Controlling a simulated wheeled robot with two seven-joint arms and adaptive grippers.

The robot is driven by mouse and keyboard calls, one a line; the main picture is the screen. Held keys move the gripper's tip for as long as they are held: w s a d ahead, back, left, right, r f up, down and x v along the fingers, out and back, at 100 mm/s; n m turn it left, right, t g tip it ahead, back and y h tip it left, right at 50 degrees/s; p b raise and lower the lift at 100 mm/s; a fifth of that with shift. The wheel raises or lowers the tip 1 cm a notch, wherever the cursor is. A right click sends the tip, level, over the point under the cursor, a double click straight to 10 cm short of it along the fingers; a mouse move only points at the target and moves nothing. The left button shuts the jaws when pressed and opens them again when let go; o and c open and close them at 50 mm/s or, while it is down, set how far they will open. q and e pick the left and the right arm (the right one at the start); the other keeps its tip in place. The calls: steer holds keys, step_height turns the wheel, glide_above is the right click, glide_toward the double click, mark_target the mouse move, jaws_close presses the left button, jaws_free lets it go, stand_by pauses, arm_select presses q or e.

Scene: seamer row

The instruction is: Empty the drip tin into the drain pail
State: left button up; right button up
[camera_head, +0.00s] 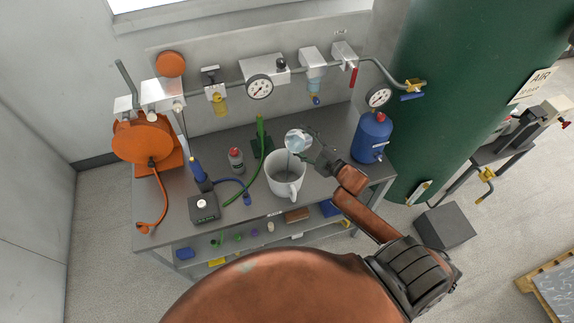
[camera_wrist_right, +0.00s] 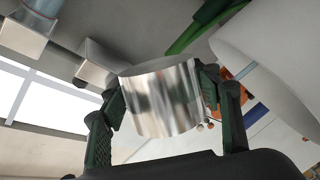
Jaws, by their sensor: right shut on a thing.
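The drip tin (camera_head: 298,139) is a small shiny metal tin. My right gripper (camera_head: 312,147) is shut on it and holds it above the drain pail, tilted over the rim. The tin also fills the middle of the right wrist view (camera_wrist_right: 160,98), between the two green-padded fingers. The drain pail (camera_head: 285,178) is a white pail with a handle, upright on the grey bench; its pale side shows in the right wrist view (camera_wrist_right: 268,55). A thin greyish streak runs below the tin towards the pail's mouth. I cannot tell how much is in either. My left gripper is not in view.
The grey bench (camera_head: 225,222) also carries an orange hose reel (camera_head: 143,140), a red-capped bottle (camera_head: 236,159), a small dark box (camera_head: 204,208) and a blue tank (camera_head: 372,135). Gauges and pipes hang on the wall behind. A large green tank (camera_head: 470,60) stands at right.

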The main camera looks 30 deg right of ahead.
mark_target(288, 139)
steer(key=shift+a+f+n+b, duration=0.1)
steer(key=shift+f+n+b, duration=0.15)
steer(key=shift+n+b, duration=0.6)
steer(key=shift+s+a+r+n+t+b, duration=0.15)
steer(key=shift+r+n+t+b, duration=0.3)
steer(key=shift+b, duration=0.75)
stand_by(0.4)
steer(key=shift+s+a+r+n, duration=0.15)
steer(key=shift+a+n, duration=0.35)
steer(key=shift+a, duration=0.05)
steer(key=shift+s+a+r+n, duration=0.1)
steer(key=shift+a+r+n, duration=0.05)
steer(key=shift+a+n, duration=0.35)
stand_by(0.3)
steer(key=shift+s+a+f+n+b, duration=0.1)
steer(key=shift+a+f+n+b, duration=0.25)
steer(key=shift+n, duration=0.55)
stand_by(0.6)
